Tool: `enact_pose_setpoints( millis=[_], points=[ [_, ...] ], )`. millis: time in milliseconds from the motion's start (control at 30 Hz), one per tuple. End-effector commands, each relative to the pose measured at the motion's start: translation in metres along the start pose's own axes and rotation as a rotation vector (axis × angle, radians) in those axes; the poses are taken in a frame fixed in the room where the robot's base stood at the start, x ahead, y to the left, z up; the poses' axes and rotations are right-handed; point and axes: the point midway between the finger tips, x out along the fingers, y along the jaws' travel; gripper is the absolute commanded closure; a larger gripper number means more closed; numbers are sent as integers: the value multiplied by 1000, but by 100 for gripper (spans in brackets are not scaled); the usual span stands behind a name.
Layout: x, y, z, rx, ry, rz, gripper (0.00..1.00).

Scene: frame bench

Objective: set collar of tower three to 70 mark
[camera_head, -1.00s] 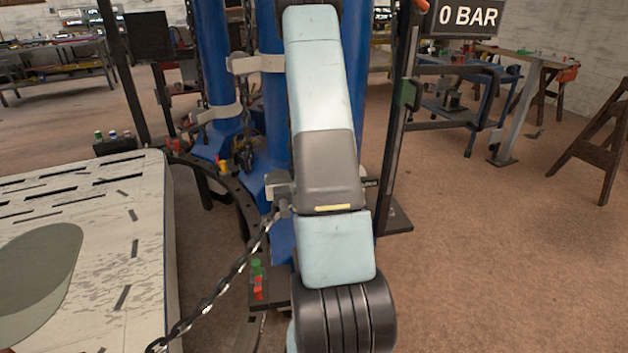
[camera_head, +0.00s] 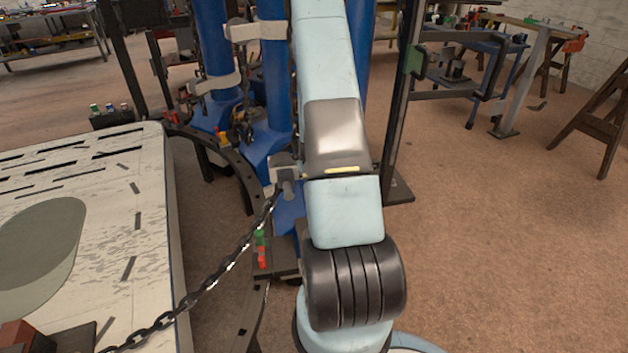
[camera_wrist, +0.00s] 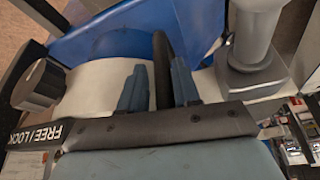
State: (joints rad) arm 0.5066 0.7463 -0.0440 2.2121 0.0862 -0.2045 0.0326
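Blue towers stand at the centre of the head view, with one at the left (camera_head: 213,45) and one nearer the middle (camera_head: 271,85). Pale collars clamp around them (camera_head: 216,84), (camera_head: 258,31). My arm covers part of the towers and hides my gripper there. In the wrist view, my gripper (camera_wrist: 160,85) has its two blue-grey fingers apart, with a dark upright bar (camera_wrist: 163,65) between them. Whether they grip it is unclear. A pale collar (camera_wrist: 90,85) with a FREE/LOCK knob (camera_wrist: 38,83) lies beside the fingers. No 70 mark is readable.
A chain (camera_head: 215,275) crosses the lower left to the tower base. A pale slotted table (camera_head: 150,250) fills the left. A dark post (camera_head: 402,100) stands right of my arm. Brown floor is open at the right, before a sawhorse (camera_head: 600,120).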

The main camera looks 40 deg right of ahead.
Motion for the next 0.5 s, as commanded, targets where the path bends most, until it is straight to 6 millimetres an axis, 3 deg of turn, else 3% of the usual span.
enact_pose_setpoints(
  millis=[333, 500],
  points=[
    [-2, -2, -1, -3, 2, -3, 71],
    [-13, -3, -1, -3, 4, -3, 71]
  ],
)
